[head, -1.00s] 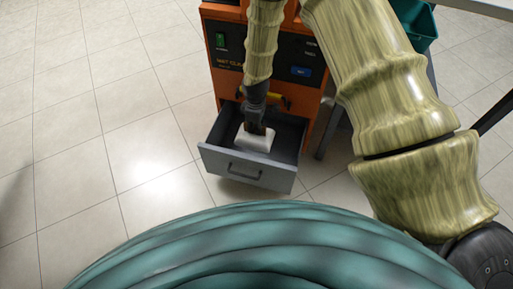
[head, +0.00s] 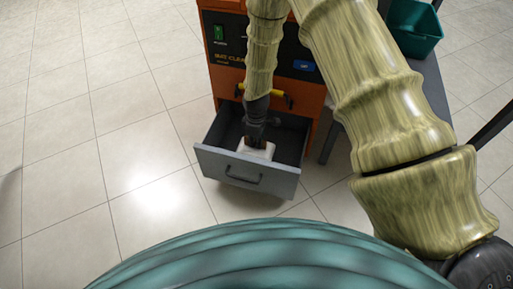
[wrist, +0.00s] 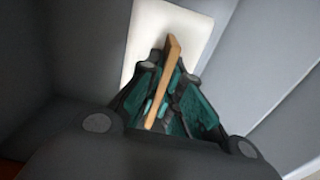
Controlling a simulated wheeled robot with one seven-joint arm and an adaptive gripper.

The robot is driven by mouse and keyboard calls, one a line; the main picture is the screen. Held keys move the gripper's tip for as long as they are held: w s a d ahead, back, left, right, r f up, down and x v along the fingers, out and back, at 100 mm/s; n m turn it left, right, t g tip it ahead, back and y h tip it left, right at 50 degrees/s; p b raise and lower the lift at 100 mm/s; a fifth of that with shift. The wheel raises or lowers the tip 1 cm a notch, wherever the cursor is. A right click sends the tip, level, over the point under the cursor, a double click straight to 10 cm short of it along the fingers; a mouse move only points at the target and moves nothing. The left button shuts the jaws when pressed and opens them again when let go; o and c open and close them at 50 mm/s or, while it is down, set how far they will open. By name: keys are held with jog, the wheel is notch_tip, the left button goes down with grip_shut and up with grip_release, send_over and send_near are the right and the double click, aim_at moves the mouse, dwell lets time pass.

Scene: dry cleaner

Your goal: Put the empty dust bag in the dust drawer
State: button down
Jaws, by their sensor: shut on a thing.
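The dust bag is a flat white piece with a tan, card-like strip. In the head view the white bag (head: 258,151) is inside the open grey dust drawer (head: 236,178), just behind its front panel, which hides the bag's lower part. My gripper (head: 255,141) reaches down into the drawer from above. In the wrist view my gripper (wrist: 166,95) is shut on the tan strip (wrist: 174,48), with the white bag (wrist: 150,30) below it and grey drawer walls around. I cannot tell whether the bag touches the drawer floor.
The orange machine (head: 314,98) with a black control panel stands behind the drawer, with a yellow handle (head: 275,95) above the opening. A teal bin (head: 415,25) is at the upper right. The tiled floor (head: 110,130) to the left is clear.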

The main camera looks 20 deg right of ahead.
jog(key=shift+f+b, duration=1.3)
jog(key=shift+f, duration=0.4)
jog(key=shift+f, duration=0.1)
jog(key=c, duration=1.6)
grip_release()
notch_tip(320, 180, up, 12)
jog(key=p, duration=0.5)
jog(key=shift+p, duration=0.4)
